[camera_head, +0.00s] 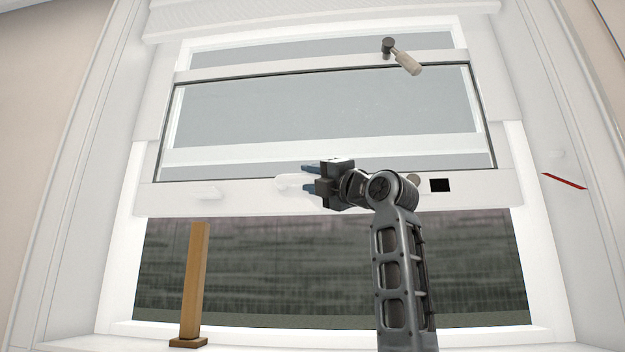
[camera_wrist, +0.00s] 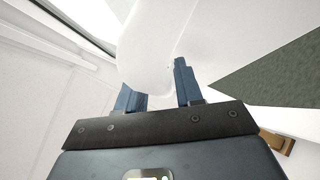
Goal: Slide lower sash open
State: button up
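The white lower sash (camera_head: 235,198) of the window is raised, with a wide gap under its bottom rail showing a dark wooden surface outside. A white lift handle (camera_head: 288,184) sticks out from the middle of that rail. My gripper (camera_head: 308,177) is at the handle's right end, its blue fingers pointing left. In the wrist view the fingers stand apart, and the curved white handle (camera_wrist: 148,45) lies just ahead of them, partly behind the left finger. I cannot tell whether they touch it.
A wooden stick (camera_head: 195,280) stands upright on the sill at left, below the rail. A small white lift (camera_head: 208,193) is on the rail's left. A black square (camera_head: 440,185) is on its right. A grey-and-beige handled latch (camera_head: 405,60) sits at the top rail. A red strip (camera_head: 565,181) marks the right frame.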

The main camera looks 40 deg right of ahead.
jog(key=b+v, duration=0.3)
jog(key=v, duration=0.4)
jog(key=shift+s, duration=0.35)
jog(key=shift+f, duration=0.15)
